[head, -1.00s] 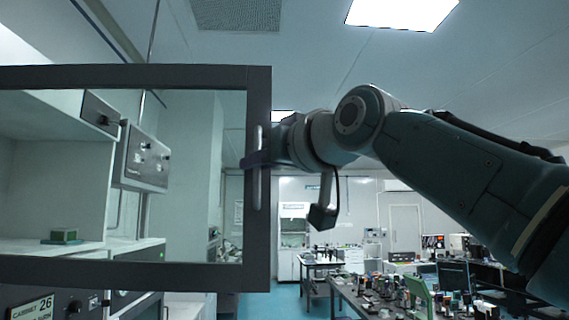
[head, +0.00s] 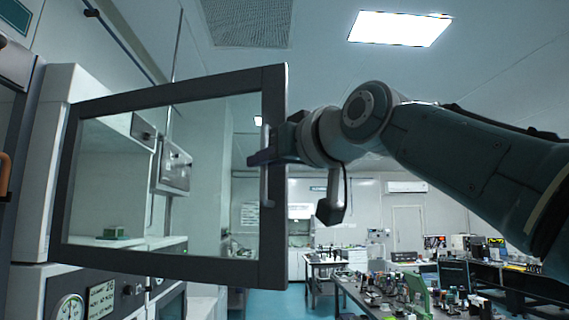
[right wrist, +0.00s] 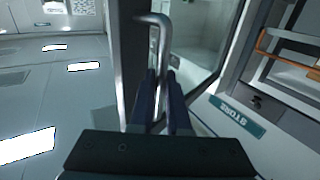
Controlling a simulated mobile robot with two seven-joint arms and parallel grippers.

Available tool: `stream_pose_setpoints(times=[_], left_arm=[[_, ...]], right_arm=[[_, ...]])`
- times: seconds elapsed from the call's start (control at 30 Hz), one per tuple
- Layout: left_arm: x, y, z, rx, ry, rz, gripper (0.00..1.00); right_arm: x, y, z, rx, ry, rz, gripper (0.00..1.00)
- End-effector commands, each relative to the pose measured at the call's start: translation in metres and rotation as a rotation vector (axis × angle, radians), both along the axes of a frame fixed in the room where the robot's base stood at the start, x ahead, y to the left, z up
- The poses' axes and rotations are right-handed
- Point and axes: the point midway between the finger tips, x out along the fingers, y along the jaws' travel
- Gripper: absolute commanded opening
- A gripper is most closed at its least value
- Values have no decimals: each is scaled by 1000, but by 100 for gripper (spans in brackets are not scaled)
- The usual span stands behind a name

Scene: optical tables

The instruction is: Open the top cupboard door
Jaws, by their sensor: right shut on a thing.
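The top cupboard door (head: 180,270) is a dark frame around a clear glass pane. It stands swung out from the white cupboard (head: 55,130) at the left of the head view. Its upright metal handle (head: 264,190) is on the right side of the frame. My right gripper (head: 262,158) is shut on this handle, with my arm coming in from the right. In the right wrist view the handle (right wrist: 155,50) runs between the two fingers (right wrist: 160,98), beside the door's frame. My left gripper is not in view.
Below the door is a cabinet with a gauge (head: 69,308). A small green block (head: 113,232) shows through the glass. A cluttered optical table (head: 385,308) stands at the lower right.

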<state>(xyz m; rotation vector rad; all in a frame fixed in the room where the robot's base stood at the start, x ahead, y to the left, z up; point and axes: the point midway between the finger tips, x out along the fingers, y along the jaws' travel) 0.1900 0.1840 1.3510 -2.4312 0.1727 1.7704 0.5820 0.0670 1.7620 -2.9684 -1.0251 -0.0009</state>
Motion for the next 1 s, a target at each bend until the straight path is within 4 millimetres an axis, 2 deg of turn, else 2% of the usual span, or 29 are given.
stream_pose_setpoints(times=[0.2, 0.23, 0.5, 0.77, 1.0], left_arm=[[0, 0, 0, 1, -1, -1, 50], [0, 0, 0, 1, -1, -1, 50], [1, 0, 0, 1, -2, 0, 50], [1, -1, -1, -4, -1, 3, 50], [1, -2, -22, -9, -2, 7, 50]], right_arm=[[-2, 5, -2, -3, 4, 10, 0], [-2, 5, -2, -3, 4, 10, 17], [-2, 3, -1, -1, 3, 6, 45], [-2, 1, -1, 0, 1, 5, 45], [-16, -11, -5, 0, -4, 5, 45]])
